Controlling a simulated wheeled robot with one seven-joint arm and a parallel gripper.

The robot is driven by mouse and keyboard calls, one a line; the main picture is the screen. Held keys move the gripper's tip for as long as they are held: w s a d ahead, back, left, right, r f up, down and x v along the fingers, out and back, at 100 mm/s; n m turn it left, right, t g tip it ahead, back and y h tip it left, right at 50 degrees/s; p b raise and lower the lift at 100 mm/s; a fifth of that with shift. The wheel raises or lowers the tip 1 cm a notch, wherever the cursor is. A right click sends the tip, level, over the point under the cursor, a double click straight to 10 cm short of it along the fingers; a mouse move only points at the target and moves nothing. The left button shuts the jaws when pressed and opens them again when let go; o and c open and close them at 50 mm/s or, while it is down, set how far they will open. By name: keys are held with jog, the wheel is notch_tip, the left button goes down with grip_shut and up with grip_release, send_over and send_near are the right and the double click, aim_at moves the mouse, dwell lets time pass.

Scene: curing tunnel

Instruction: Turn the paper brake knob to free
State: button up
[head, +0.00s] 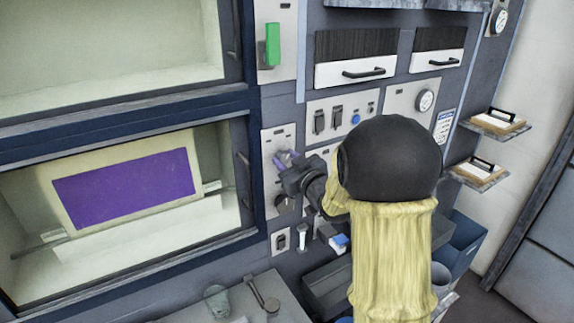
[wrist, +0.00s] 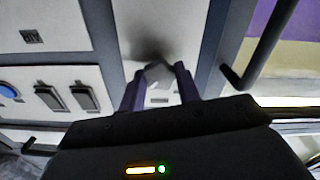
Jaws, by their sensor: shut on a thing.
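In the head view my gripper (head: 288,160) reaches the light panel (head: 271,138) beside the lower window. There the fingers and my arm hide most of the knob. I cannot read the knob's setting or the panel's markings.
A green lever (head: 272,45) sits on a panel above. A dark door handle (wrist: 258,55) stands close beside the gripper. Switches and a blue button (head: 355,118) are on the panel to the right. A counter with a cup (head: 217,301) lies below.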

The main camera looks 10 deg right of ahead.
jog(key=n+b, duration=0.1)
jog(key=b, duration=0.2)
jog(key=n+b, duration=0.2)
jog(key=b, duration=0.1)
jog(key=shift+f, duration=0.35)
jog(key=n+b, duration=0.4)
jog(key=b, duration=0.2)
jog(key=shift+n+b, duration=0.3)
jog(key=shift+n, duration=0.1)
jog(key=n+b, duration=0.5)
jog(key=b, duration=0.1)
jog(key=shift+a+n, duration=0.1)
jog(key=shift+n, duration=0.2)
jog(key=shift+r+n+b, duration=0.2)
jog(key=shift+n+b, duration=1.3)
jog(key=shift+n, duration=0.3)
jog(key=o, duration=1)
